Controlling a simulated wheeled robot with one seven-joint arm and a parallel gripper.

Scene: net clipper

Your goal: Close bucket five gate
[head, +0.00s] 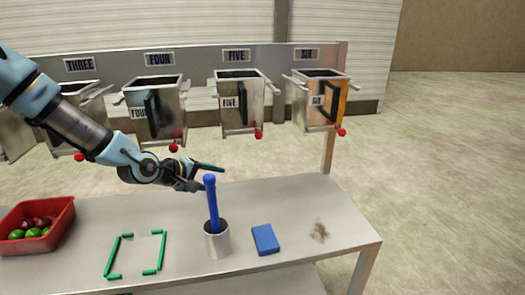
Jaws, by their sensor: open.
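Bucket five (256,98) is a metal box hanging from the back rail, with a FIVE sign above it and a FIVE label and dark handle on its front. A red ball (258,135) sits at its lower right. I cannot tell from this view how its gate stands.
Buckets four (168,122) and six (325,118) hang on either side. On the table (290,200), the blue rod (211,195) stands in a grey cup (217,246), beside a blue block (265,239), green sticks (161,250) and a red fruit crate (62,222).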

